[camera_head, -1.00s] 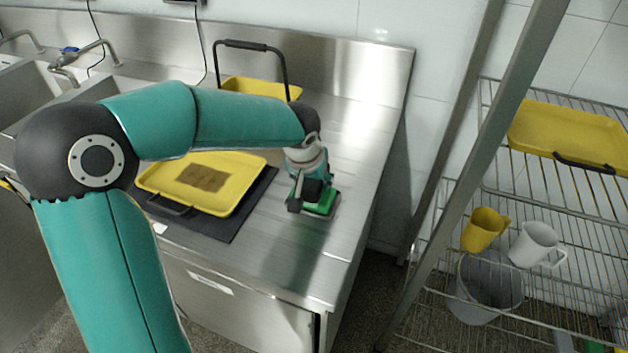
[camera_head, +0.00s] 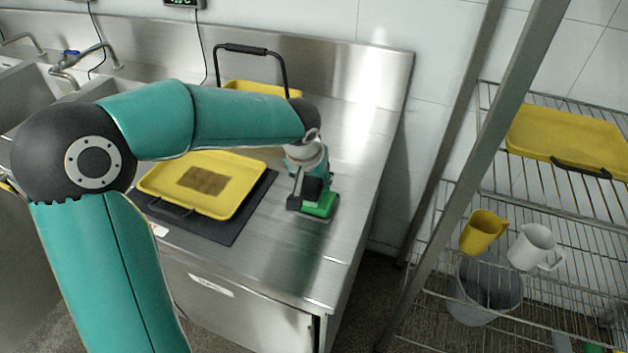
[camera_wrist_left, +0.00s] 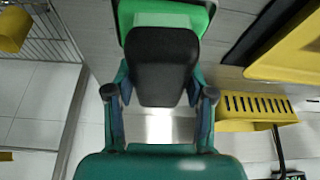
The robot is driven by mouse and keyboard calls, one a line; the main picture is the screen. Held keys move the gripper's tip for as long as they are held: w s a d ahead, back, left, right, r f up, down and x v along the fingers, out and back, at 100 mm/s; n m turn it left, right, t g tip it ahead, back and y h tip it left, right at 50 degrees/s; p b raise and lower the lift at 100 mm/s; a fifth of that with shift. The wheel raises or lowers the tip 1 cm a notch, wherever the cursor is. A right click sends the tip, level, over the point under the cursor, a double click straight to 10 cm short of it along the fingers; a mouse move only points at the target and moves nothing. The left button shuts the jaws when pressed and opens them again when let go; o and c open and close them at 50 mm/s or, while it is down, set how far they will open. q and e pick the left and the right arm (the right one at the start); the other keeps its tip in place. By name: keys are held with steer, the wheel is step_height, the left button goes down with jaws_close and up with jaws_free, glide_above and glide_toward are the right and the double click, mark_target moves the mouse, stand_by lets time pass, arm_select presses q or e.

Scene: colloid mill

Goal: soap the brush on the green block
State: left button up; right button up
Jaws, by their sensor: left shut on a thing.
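The green block (camera_head: 322,204) is on the steel counter near its right edge, partly covered by my left gripper (camera_head: 309,188). In the left wrist view, bright green (camera_wrist_left: 207,16) and a paler green patch (camera_wrist_left: 165,20) show at the top. My left gripper (camera_wrist_left: 160,95) is shut on a dark, rounded thing (camera_wrist_left: 163,62), which looks like the brush. The brush lies against or just over the green; I cannot tell whether they touch. Its bristles are hidden. My right gripper is in neither view.
A yellow tray (camera_head: 235,172) with a brown patch lies on a dark mat (camera_head: 246,222) left of the gripper. A yellow caddy (camera_head: 258,88) with a black handle stands behind. A wire rack (camera_head: 500,180) with jugs stands at right. Counter in front of the block is clear.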

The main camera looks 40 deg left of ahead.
arm_select(q)
steer(key=shift+r+p, duration=1.5)
steer(key=shift+r, duration=1.15)
